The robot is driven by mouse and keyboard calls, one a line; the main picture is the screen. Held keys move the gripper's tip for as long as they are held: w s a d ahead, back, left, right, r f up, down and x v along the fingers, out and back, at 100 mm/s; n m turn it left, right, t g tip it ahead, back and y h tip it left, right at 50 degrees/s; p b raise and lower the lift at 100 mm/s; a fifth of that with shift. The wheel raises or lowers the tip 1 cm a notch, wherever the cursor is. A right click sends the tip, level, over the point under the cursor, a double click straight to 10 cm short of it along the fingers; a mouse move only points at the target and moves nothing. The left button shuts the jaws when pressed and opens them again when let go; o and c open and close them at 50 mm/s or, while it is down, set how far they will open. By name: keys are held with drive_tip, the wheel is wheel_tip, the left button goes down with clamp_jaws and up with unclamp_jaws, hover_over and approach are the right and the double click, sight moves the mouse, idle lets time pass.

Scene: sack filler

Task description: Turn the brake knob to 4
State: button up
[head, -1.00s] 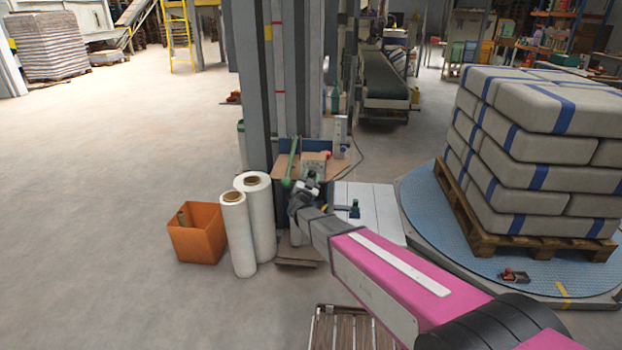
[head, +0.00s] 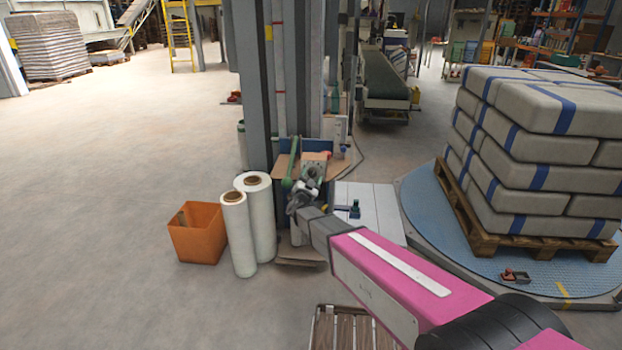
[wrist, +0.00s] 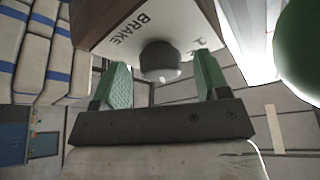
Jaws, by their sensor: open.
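The brake knob (wrist: 160,60) is a dark grey round knob on a panel (wrist: 140,20) lettered BRAKE, seen in the wrist view. My gripper (wrist: 160,78) is open, with one green finger on each side of the knob and visible space between each finger and it. The knob's pointer and most of its scale cannot be read; only part of a marking shows right of the knob. In the head view my gripper (head: 305,187) is at the small control box (head: 314,161) on the wooden shelf, and the arm hides the knob.
A green ball-like shape (wrist: 303,45) is close on the right in the wrist view. A green handle (head: 289,168) stands left of the box. White film rolls (head: 238,235) and an orange bin (head: 197,233) stand to the left. A pallet of sacks (head: 540,150) is on the right.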

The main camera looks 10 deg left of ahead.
drive_tip(key=v, duration=1)
drive_tip(key=shift+s, duration=0.4)
drive_tip(key=shift+f, duration=0.15)
drive_tip(key=s+d+f+n+g+y, duration=0.1)
drive_tip(key=d+f+n+g+y, duration=0.1)
drive_tip(key=d+n+g+y, duration=0.4)
drive_tip(key=s+d+f+n+g+y, duration=0.1)
drive_tip(key=d+f+n+g+y, duration=0.2)
drive_tip(key=d, duration=0.5)
drive_tip(key=s+d+g+h, duration=0.4)
drive_tip(key=s+d+g, duration=0.8)
drive_tip(key=s+d, duration=0.6)
drive_tip(key=shift+s+d+r, duration=0.25)
drive_tip(key=shift+d, duration=0.75)
